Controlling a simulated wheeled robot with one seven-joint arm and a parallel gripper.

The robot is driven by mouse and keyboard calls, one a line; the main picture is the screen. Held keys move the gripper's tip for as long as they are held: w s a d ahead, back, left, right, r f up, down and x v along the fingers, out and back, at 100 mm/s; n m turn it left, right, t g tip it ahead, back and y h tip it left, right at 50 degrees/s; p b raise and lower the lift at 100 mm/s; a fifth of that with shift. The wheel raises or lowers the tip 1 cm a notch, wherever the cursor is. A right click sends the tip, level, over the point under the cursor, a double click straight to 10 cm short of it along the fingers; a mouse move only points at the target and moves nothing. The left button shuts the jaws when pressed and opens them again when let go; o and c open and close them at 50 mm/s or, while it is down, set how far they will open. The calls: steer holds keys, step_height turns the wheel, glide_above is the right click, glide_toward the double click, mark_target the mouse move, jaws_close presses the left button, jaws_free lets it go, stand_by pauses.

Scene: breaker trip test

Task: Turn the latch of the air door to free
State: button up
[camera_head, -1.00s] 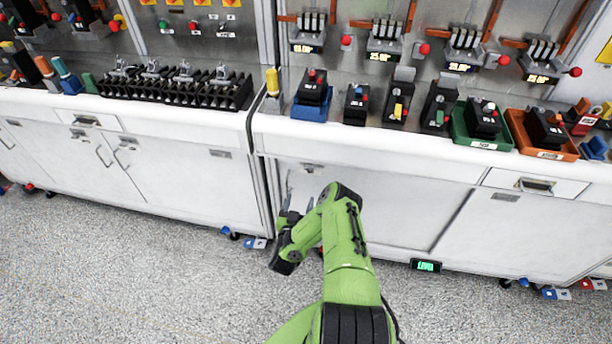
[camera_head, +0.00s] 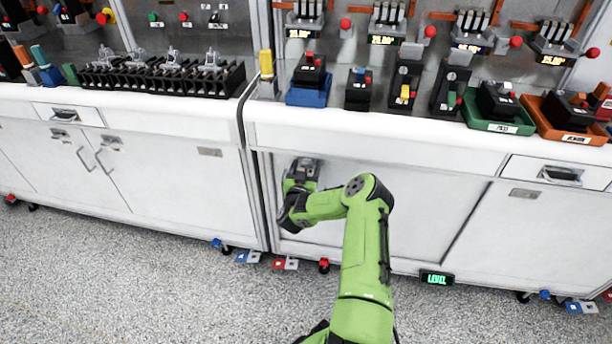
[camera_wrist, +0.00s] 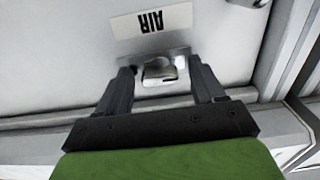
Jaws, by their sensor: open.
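The air door is a white panel (camera_head: 440,190) in the front of the right bench. In the wrist view its white label (camera_wrist: 151,22) reads AIR upside down. The latch (camera_wrist: 160,70) is a small metallic piece on a metal plate beneath that label in the picture. My gripper (camera_wrist: 160,80) is open, with one dark finger on each side of the latch. I cannot tell whether either finger touches it. In the head view my gripper (camera_head: 301,170) is at the door's upper left, and the latch is hidden behind it.
The white bench top (camera_head: 380,125) overhangs the door and holds several breakers. A lit display (camera_head: 436,278) sits below the door. The grey floor (camera_head: 150,285) in front is clear.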

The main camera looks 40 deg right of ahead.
steer(key=shift+d+r, duration=0.1)
steer(key=c, duration=1.1)
steer(key=shift+o, duration=0.2)
steer(key=shift+m, duration=0.3)
steer(key=m+p, duration=0.2)
steer(key=m, duration=0.1)
steer(key=shift+p, duration=0.3)
steer(key=m+p, duration=0.1)
steer(key=m, duration=0.8)
steer(key=shift+m, duration=2.7)
